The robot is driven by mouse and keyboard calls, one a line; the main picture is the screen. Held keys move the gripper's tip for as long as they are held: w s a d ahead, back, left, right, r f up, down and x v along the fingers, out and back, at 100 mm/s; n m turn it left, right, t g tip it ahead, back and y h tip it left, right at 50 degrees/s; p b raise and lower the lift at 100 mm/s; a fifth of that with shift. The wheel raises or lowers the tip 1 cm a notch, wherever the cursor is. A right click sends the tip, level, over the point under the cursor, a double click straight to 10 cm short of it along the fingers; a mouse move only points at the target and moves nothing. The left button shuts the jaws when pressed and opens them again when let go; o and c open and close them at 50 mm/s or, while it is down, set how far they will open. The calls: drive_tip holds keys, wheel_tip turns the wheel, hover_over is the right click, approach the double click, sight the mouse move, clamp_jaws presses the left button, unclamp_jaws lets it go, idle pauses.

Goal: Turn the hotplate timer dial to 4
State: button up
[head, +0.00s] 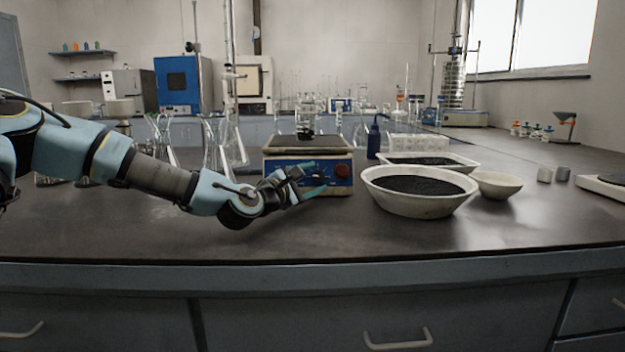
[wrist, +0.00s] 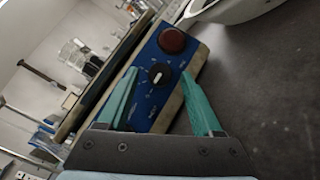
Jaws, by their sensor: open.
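The hotplate (head: 307,146) stands on the bench with a blue front panel, which also shows tilted in the wrist view (wrist: 150,105). Its black timer dial (wrist: 158,75) has a white pointer mark, and the printed numbers around it are too small to read. A larger red knob (wrist: 172,40) sits beside the dial; in the head view it is at the panel's right end (head: 342,171). My gripper (head: 315,178) is open in front of the panel. In the wrist view its green fingers (wrist: 160,76) appear on either side of the dial. I cannot tell whether they touch it.
A wide bowl of dark grains (head: 418,207) stands right of the hotplate, with a small empty bowl (head: 497,185) beyond it. A tray (head: 450,160) and a blue wash bottle (head: 374,140) are behind. Glass flasks (head: 228,145) stand to the left. The front bench is clear.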

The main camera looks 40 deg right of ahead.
clamp_jaws()
idle(0.6)
